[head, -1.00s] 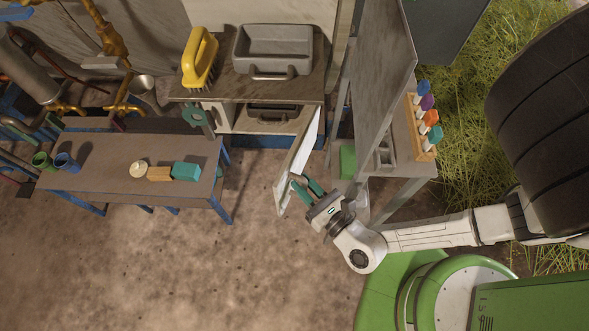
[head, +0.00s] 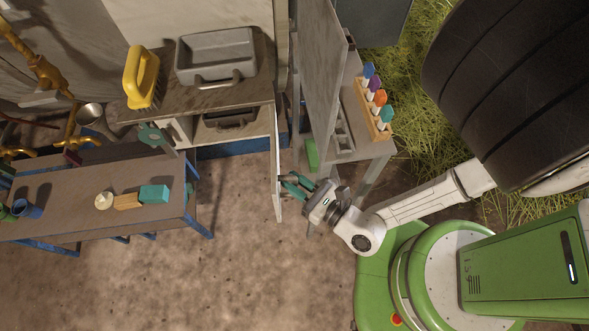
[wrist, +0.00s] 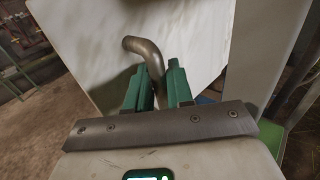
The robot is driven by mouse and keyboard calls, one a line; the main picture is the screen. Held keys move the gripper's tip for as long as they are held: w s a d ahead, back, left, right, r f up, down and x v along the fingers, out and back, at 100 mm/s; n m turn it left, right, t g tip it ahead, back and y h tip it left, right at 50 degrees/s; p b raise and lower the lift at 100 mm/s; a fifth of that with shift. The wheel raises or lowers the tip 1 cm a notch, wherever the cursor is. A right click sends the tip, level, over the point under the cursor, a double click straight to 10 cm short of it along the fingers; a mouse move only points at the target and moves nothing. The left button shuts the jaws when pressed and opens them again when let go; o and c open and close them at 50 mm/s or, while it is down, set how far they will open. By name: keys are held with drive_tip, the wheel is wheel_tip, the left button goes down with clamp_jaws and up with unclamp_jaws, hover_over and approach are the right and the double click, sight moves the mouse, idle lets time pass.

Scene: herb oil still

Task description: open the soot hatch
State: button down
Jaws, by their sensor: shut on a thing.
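The soot hatch (head: 277,165) is a white door hinged at the right side of the cabinet under the worktop. It stands swung well out, nearly edge-on in the head view, and its white face (wrist: 205,40) fills much of the wrist view. A bent metal handle (wrist: 146,52) stands out from that face. My gripper (head: 291,187) is at the free end of the hatch, its green fingers shut on the handle. In the wrist view the handle runs down between the fingers. Inside the cabinet, a dark tray with a handle (head: 230,120) shows.
A grey tub (head: 215,55) and a yellow brush (head: 141,78) stand on the worktop above. A low table (head: 75,210) with cups and blocks is at left. A tall panel (head: 322,80) and a rack of coloured handles (head: 376,105) stand close right. The floor in front is clear.

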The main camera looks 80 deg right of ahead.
drive_tip(key=c, duration=1.1)
unclamp_jaws()
drive_tip(key=shift+d, duration=0.15)
drive_tip(key=shift+c, duration=0.2)
drive_tip(key=b+v, duration=0.1)
drive_tip(key=v, duration=1)
